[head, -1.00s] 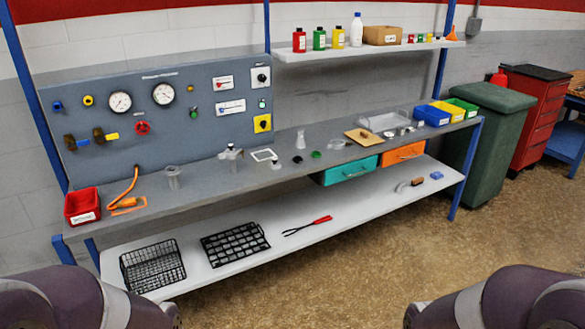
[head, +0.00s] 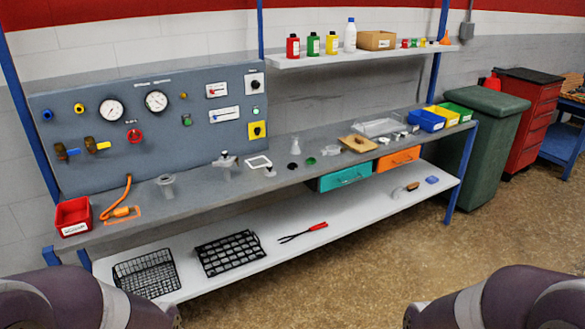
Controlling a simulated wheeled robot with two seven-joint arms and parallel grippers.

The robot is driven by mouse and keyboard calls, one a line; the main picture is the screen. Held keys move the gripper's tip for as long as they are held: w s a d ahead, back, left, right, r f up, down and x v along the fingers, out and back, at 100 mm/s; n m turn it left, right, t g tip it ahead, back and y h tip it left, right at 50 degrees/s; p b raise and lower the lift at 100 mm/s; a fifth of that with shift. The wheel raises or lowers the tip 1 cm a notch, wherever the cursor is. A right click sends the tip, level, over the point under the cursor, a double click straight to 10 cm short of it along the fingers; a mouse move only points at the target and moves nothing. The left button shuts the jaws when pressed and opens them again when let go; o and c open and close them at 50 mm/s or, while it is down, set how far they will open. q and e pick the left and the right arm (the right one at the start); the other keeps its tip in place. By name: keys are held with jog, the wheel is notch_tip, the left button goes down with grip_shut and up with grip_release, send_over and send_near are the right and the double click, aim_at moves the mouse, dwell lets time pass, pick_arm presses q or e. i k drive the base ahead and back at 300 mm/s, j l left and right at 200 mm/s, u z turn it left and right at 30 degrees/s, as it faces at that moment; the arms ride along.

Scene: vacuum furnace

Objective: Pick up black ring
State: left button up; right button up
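A small, flat black item (head: 293,166), which looks like the black ring, lies on the grey bench top near the middle. It is too small to tell whether it has a hole. A green round piece (head: 310,161) lies just right of it, and a small dark-topped piece (head: 270,171) stands to its left. Both my grippers are out of view; only parts of my arms show at the bottom left and bottom right corners, well away from the bench.
A clear flask (head: 295,146) stands behind the black item. A white frame (head: 259,162) and a metal fitting (head: 226,164) are to the left. A brown board (head: 358,143) lies to the right. Teal (head: 346,175) and orange (head: 397,159) drawers hang below. Open floor lies in front.

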aim_at(290, 166)
jog(key=i+z, duration=0.1)
jog(key=z, duration=0.3)
jog(key=i+j+z, duration=0.45)
jog(key=i+j, duration=0.3)
jog(key=i, duration=0.3)
jog(key=i+j+z, duration=0.4)
jog(key=i+j, duration=0.75)
jog(key=j, duration=0.15)
jog(key=i+j, duration=0.25)
jog(key=j, duration=0.1)
